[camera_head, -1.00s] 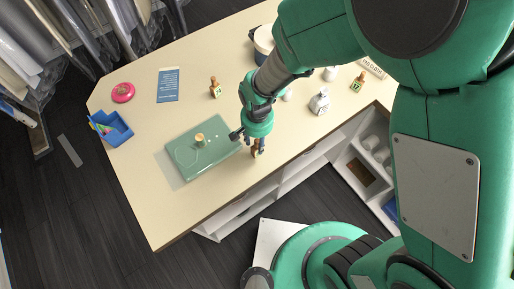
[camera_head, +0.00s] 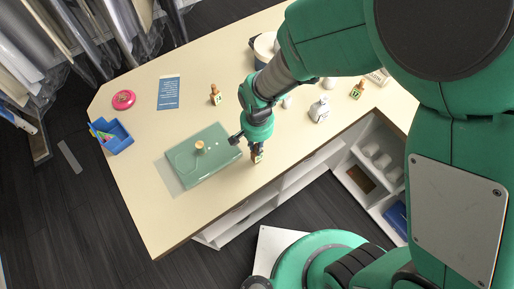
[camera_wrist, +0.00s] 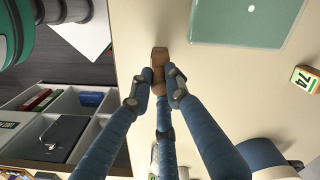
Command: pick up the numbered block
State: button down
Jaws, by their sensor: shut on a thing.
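My gripper (camera_head: 257,146) is at the front edge of the table, just right of the green board. Its fingers are shut on a brown wooden block (camera_head: 257,158) with a small number label, too small to read. In the wrist view the fingers (camera_wrist: 162,82) close around the block (camera_wrist: 160,56), hiding part of it; its label is not seen there. I cannot tell whether it touches the table. Another numbered block (camera_head: 215,95), marked 74 in the wrist view (camera_wrist: 305,79), stands further back. A third (camera_head: 357,89) is at the right.
The green board (camera_head: 203,156) with a small round knob lies left of my gripper. A blue bin (camera_head: 111,136), a pink round item (camera_head: 123,99) and a blue card (camera_head: 169,92) are further left. A white bottle (camera_head: 319,110) stands right. Open shelves (camera_head: 374,163) are below the table.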

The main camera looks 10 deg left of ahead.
jog(key=shift+w+r, duration=0.1)
jog(key=shift+r, duration=0.75)
jog(key=s+d+r, duration=0.1)
jog(key=s+d, duration=0.8)
jog(key=s, duration=0.4)
jog(key=shift+s, duration=0.2)
